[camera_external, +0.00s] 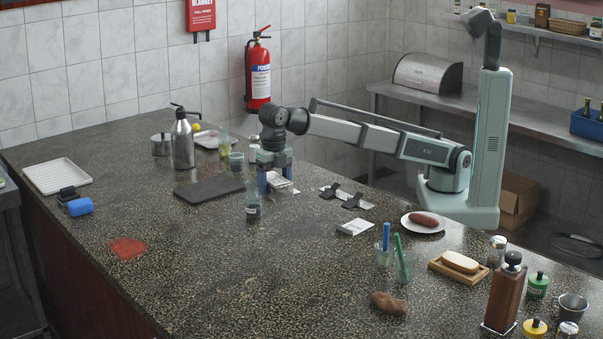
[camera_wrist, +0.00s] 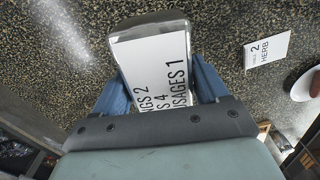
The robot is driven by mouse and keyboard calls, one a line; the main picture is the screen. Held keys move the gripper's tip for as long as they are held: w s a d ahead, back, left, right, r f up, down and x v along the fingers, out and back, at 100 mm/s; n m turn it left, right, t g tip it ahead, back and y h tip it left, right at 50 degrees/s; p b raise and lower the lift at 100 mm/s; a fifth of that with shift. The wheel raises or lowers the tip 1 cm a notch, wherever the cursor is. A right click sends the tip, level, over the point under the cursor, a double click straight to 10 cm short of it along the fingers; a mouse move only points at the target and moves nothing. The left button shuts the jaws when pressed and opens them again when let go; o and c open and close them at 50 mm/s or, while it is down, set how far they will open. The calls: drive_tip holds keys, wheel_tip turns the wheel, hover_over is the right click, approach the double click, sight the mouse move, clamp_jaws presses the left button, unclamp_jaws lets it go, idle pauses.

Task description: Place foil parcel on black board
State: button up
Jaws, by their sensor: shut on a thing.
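My gripper (camera_external: 275,183) is shut on a silvery parcel with a white printed label; in the wrist view the parcel (camera_wrist: 150,28) lies between my two blue fingers, my gripper (camera_wrist: 160,88) on either side of it. In the external view the parcel (camera_external: 281,181) shows in part, close above the counter; I cannot tell whether it touches it. The black board (camera_external: 208,189) lies flat and bare on the counter, left of my gripper. The board is not recognisable in the wrist view.
A steel flask (camera_external: 182,143) and a greenish cup (camera_external: 236,161) stand behind the board. A white card (camera_external: 355,226) stands to the right. The counter in front of the board is clear.

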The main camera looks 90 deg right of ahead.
drive_tip(key=r, duration=0.2)
drive_tip(key=shift+w+d+r, duration=0.2)
drive_tip(key=shift+w+r, duration=0.15)
drive_tip(key=shift+r, duration=0.05)
drive_tip(key=w+d, duration=0.7)
drive_tip(key=w, duration=0.2)
drive_tip(key=n, duration=0.2)
hover_over(209, 188)
wheel_tip(209, 188, down, 4)
drive_tip(key=shift+f, duration=5.65)
drive_tip(key=shift+f, duration=0.15)
drive_tip(key=o, duration=1.3)
